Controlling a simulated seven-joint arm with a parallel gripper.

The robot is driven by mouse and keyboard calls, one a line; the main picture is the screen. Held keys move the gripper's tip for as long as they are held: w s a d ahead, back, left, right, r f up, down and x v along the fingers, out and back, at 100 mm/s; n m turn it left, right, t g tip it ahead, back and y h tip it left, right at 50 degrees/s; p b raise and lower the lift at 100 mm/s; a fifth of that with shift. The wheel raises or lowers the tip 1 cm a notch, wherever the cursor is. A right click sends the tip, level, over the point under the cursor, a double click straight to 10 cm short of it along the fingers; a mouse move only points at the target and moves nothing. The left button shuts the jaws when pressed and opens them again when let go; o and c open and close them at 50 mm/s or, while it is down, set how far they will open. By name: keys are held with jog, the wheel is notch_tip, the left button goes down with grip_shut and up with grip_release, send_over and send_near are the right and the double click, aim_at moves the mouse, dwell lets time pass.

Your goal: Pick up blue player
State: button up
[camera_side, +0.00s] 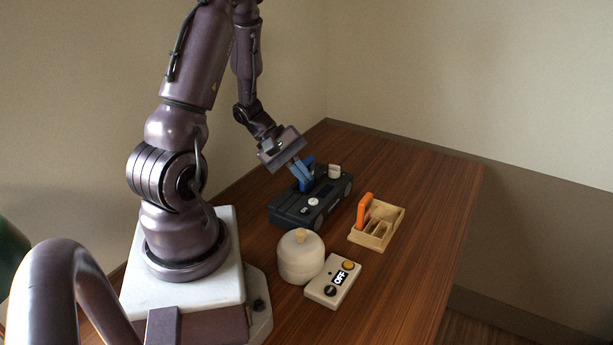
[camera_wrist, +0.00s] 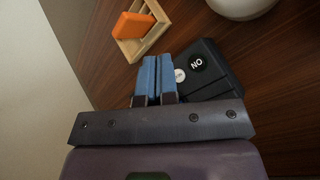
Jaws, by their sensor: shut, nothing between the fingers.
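I cannot make out the blue piece apart from the fingers there.
A wooden rack (camera_side: 383,238) holds an upright orange piece (camera_side: 364,211), right of the device. A round cream pot (camera_side: 300,263) with a knobbed lid and a cream box (camera_side: 333,287) reading OFF stand nearer. The table's right side is clear.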

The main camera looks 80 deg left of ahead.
jog(key=o, duration=0.8)
